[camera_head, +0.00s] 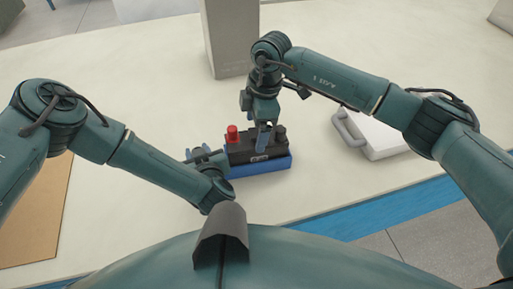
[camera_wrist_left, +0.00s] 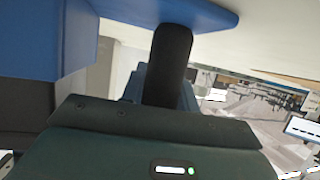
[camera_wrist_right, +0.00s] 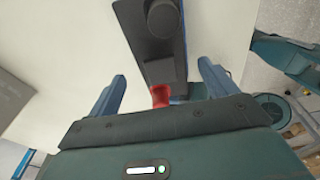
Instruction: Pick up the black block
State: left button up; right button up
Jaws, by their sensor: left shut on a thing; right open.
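The black block (camera_head: 243,152) sits in a blue tray (camera_head: 262,168) on the table. It has a red knob (camera_head: 232,134) at its left end and a black knob (camera_head: 280,133) at its right end. My left gripper (camera_head: 207,160) is low at the tray's left end and shut on the blue tray; its close view (camera_wrist_left: 190,12) shows blue plastic by a dark finger, the grip itself partly hidden. My right gripper (camera_head: 262,127) is above the block, pointing down. In the right wrist view its fingers (camera_wrist_right: 160,92) are open, with the red knob (camera_wrist_right: 160,96) between them.
A pale pillar (camera_head: 231,38) stands behind the block. A white case with a grey handle (camera_head: 375,135) lies to the right. A brown board (camera_head: 38,215) lies at the left. The table around the tray is mostly clear.

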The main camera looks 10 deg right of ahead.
notch_tip(320, 180, down, 5)
jog(key=shift+s+a+f, duration=0.1)
jog(key=shift+s+a, duration=0.05)
jog(key=shift+c, duration=0.6)
grip_shut()
jog(key=shift+r, duration=0.3)
dwell(0.3)
